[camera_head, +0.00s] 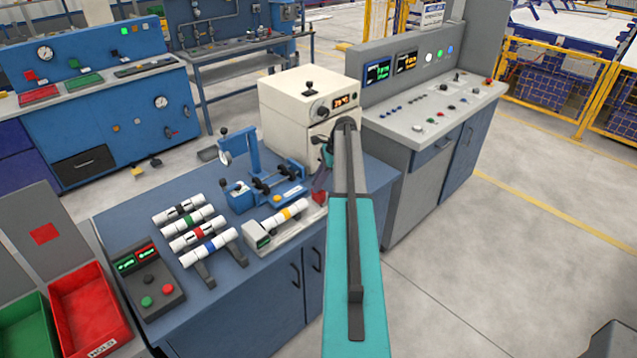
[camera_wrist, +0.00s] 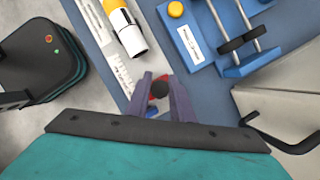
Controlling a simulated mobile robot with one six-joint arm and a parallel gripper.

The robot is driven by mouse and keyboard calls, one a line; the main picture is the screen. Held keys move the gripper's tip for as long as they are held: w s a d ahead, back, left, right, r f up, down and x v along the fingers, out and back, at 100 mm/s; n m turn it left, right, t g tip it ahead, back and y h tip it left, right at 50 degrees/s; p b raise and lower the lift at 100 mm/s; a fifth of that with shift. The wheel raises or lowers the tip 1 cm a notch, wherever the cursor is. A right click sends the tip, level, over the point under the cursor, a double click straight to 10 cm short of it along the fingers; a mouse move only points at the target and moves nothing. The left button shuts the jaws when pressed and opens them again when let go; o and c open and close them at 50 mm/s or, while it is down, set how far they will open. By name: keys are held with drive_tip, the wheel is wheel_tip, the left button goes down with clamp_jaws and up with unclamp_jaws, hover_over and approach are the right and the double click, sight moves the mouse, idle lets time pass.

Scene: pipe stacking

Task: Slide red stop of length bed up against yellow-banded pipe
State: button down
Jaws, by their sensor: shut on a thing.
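The yellow-banded pipe (camera_head: 277,220) is white and lies on the pale length bed (camera_head: 290,238) near the bench's front edge. In the wrist view, the pipe (camera_wrist: 132,40) lies beside a ruled scale on the bed (camera_wrist: 108,43). My gripper (camera_wrist: 161,92) is shut on the dark round knob (camera_wrist: 160,89) of the red stop (camera_wrist: 156,101), whose body is mostly hidden by the fingers. A short gap shows between the stop and the pipe's near white end. In the head view, my gripper (camera_head: 320,182) is at the bed's right end, partly hidden by my arm.
A blue fixture with rods (camera_head: 270,182) stands behind the bed and close to my gripper in the wrist view (camera_wrist: 205,35). Several banded pipes (camera_head: 195,228) lie on a rack to the left. A cream box with a display (camera_head: 290,92) stands at the back.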

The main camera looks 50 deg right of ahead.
sight(301, 200)
drive_tip(key=a, duration=0.7)
drive_tip(key=shift+w+a, duration=0.1)
drive_tip(key=shift+w, duration=0.1)
drive_tip(key=shift+w+a+f, duration=0.1)
drive_tip(key=shift+w+a, duration=0.05)
drive_tip(key=shift+a, duration=0.3)
drive_tip(key=c, duration=1.5)
unclamp_jaws()
drive_tip(key=shift+a, duration=0.2)
drive_tip(key=shift+c, duration=0.2)
drive_tip(key=shift+d, duration=0.3)
drive_tip(key=shift+b, duration=0.3)
drive_tip(key=shift+r, duration=0.25)
drive_tip(key=shift+s+d+r, duration=0.2)
drive_tip(key=shift+d+r, duration=0.1)
drive_tip(key=shift+r, duration=0.15)
drive_tip(key=b+v, duration=0.4)
drive_tip(key=v, duration=0.8)
drive_tip(key=shift+r, duration=0.2)
